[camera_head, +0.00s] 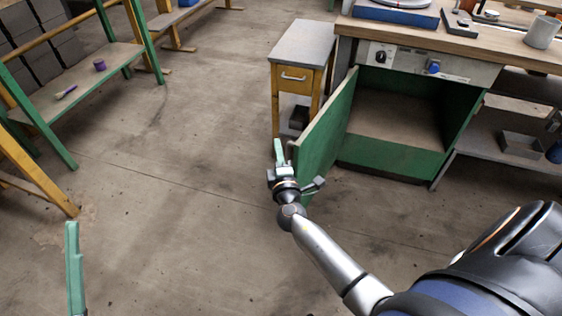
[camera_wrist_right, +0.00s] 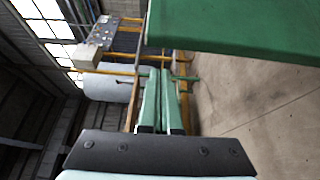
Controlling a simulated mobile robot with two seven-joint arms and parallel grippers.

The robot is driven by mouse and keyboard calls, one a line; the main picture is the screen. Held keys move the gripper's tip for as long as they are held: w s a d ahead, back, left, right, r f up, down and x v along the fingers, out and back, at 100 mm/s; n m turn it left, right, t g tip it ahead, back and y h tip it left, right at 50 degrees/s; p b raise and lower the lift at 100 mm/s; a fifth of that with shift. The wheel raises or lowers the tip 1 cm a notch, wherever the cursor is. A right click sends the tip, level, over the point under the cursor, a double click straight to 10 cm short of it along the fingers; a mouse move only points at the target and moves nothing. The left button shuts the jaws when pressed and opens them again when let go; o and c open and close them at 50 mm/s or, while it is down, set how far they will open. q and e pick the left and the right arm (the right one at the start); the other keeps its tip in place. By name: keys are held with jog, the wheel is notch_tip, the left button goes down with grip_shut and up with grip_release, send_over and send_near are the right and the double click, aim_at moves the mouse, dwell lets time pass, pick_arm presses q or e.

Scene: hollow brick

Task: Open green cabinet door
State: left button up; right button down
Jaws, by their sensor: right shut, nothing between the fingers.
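The green cabinet door (camera_head: 326,122) is swung wide open from the green cabinet (camera_head: 392,155) under the workbench, and the cabinet's inside shows bare. My right gripper (camera_head: 279,150) is at the door's free edge, on its left side. In the right wrist view its two pale green fingers (camera_wrist_right: 161,90) are together with nothing between them, and the green door (camera_wrist_right: 240,25) fills the upper right. I cannot tell whether the gripper touches the door. My left gripper (camera_head: 73,262) shows only as pale green fingers at the lower left, away from the cabinet; its opening is unclear.
A small grey-topped table with a yellow drawer (camera_head: 294,77) stands just left of the door. The wooden workbench (camera_head: 462,40) carries several items. A green-framed bench (camera_head: 90,80) stands at the far left. The concrete floor (camera_head: 180,180) between is clear.

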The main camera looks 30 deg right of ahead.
pick_arm(q)
jog(key=shift+w+a+f+n+g+y+p, duration=0.1)
jog(key=shift+w+f+n+g+y+p, duration=0.1)
jog(key=shift+w+f+n+y, duration=0.35)
jog(key=shift+w+a+f+n+g+y+p, duration=0.15)
jog(key=shift+w+f+n+y, duration=0.15)
jog(key=shift+f, duration=0.3)
pick_arm(e)
jog(key=shift+s+d, duration=0.55)
jog(key=shift+s, duration=0.2)
jog(key=shift+s+d, duration=0.55)
jog(key=shift+s, duration=0.2)
pick_arm(q)
jog(key=shift+d, duration=0.1)
